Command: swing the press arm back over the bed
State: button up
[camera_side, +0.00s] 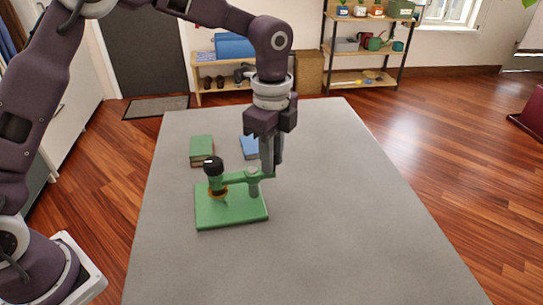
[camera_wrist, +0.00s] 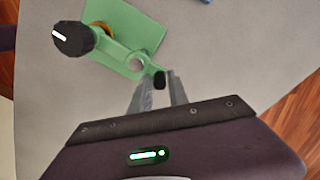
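The green press has a flat bed (camera_side: 232,213), a post (camera_side: 253,185) and a green press arm (camera_side: 236,178). The arm's left end carries a black knob (camera_side: 213,166). A brass-coloured piece (camera_side: 217,194) is below the knob, over the bed in the side view. In the wrist view the knob (camera_wrist: 72,38) appears beside the bed's edge, and the arm runs past its pivot (camera_wrist: 136,63) to a short tail with a dark tip (camera_wrist: 158,79). My gripper (camera_side: 270,172) points down at the tail. Its fingers (camera_wrist: 160,82) flank the dark tip; whether they grip it is unclear.
A green book-like block (camera_side: 201,151) and a blue one (camera_side: 249,147) lie behind the press. The grey table (camera_side: 340,220) is clear in front and to the right. Shelves (camera_side: 366,52) stand beyond the table.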

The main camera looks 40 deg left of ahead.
jog(key=shift+o, duration=1.2)
notch_tip(320, 180, up, 7)
jog(key=shift+r, duration=0.1)
jog(key=s+a+r+n+t, duration=0.1)
jog(key=s+a+r+n, duration=0.25)
jog(key=s, duration=0.25)
jog(key=s+a+r+n+t, duration=0.2)
jog(key=s+a+r+n, duration=0.15)
jog(key=s+r, duration=0.2)
jog(key=s+a+f+n+t, duration=0.1)
jog(key=s+a+f+n, duration=0.1)
jog(key=s+n, duration=0.3)
jog(key=s+a+f+n+t, duration=0.1)
jog(key=s+n, duration=0.4)
jog(key=s, duration=0.6)
jog(key=shift+a+f+n+t, duration=0.3)
jog(key=shift+a+f, duration=0.3)
jog(key=shift+a, duration=0.2)
jog(key=shift+w, duration=0.1)
